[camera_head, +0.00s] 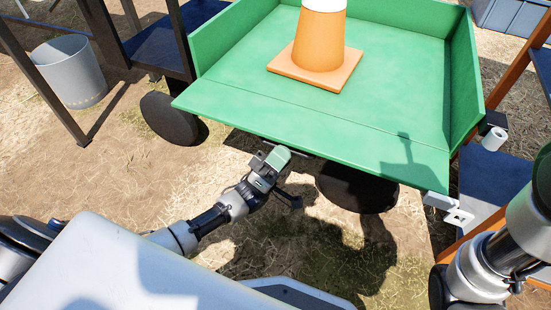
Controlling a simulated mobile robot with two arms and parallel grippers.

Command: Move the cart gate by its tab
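The green cart (397,58) stands ahead of me with its bed open toward me. Its gate (318,133) is the front panel; it lies about level with the bed, beyond a thin seam. A rounded green tab (277,157) shows just below the gate's front edge. My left gripper (272,165) is at this tab, close to or touching it; the fingers are small and partly hidden, so I cannot tell whether they are closed on it.
An orange cone (320,40) stands on the cart bed. Dark wheels (358,188) sit under the cart. A grey bucket (70,72) stands at left. A blue-topped table (490,187) is at right, close to my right arm. Dry ground lies below the gate.

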